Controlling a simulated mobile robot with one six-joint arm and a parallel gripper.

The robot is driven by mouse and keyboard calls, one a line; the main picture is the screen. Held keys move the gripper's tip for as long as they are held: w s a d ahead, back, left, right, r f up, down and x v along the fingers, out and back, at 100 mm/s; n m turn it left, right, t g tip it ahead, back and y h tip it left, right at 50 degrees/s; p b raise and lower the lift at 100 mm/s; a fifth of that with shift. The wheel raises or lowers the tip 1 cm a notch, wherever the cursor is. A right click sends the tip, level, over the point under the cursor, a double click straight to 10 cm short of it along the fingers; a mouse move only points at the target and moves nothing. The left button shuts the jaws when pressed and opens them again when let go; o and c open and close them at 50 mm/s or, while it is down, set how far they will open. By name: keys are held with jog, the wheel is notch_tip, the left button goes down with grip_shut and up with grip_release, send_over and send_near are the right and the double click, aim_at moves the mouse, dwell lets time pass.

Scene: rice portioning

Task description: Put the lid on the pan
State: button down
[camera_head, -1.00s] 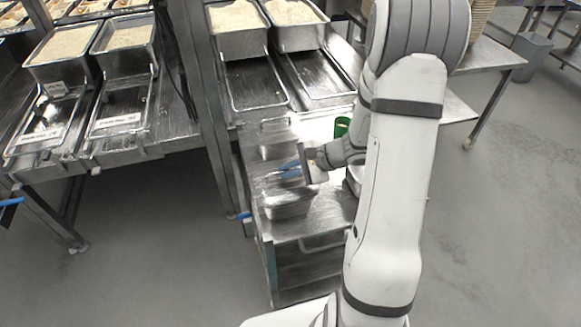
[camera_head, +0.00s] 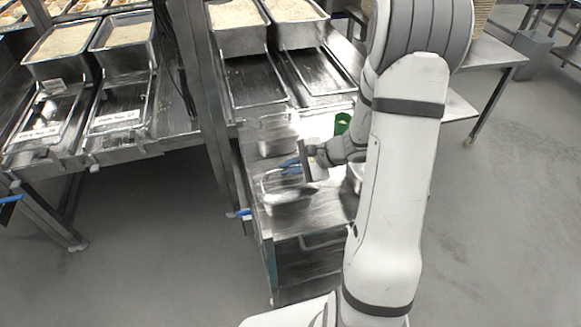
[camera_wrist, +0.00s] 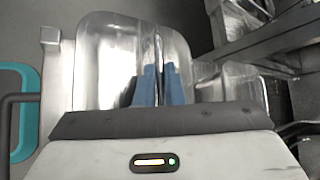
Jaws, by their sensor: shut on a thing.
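A shiny metal pan (camera_head: 287,205) stands on the steel cart near its front left corner in the head view. My gripper (camera_head: 289,163) is above the pan's far side, with its blue fingers pointing left. In the wrist view, my gripper (camera_wrist: 160,84) is shut on a thin upright part of the glossy lid (camera_wrist: 110,50). The lid looks clear or reflective, with rounded corners. Glare and the gripper body hide its near edge, and I cannot tell whether it touches the pan's rim.
A second metal container (camera_head: 278,135) stands behind the pan on the cart (camera_head: 318,222). A green cup (camera_head: 342,123) is right of it. Rice trays (camera_head: 240,38) and a metal post (camera_head: 203,100) stand behind. Open floor lies left and right.

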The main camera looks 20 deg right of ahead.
jog(key=c, duration=1.5)
grip_release()
jog(key=shift+o, duration=0.2)
jog(key=v, duration=0.8)
jog(key=shift+s+a+r+n, duration=0.15)
jog(key=shift+a+r+n, duration=0.05)
jog(key=shift+a+n, duration=0.15)
jog(key=s+a+r+n+g+h, duration=0.1)
jog(key=s+a+r+n+h, duration=0.1)
jog(key=s+r+n+h, duration=0.2)
jog(key=s+a+r+n+g+h, duration=0.1)
jog(key=s+a+r+n+h, duration=0.2)
jog(key=s+n, duration=0.7)
notch_tip(320, 180, up, 4)
jog(key=shift+s+a+f+h, duration=0.2)
jog(key=shift+s+h, duration=0.7)
jog(key=shift+h, duration=0.3)
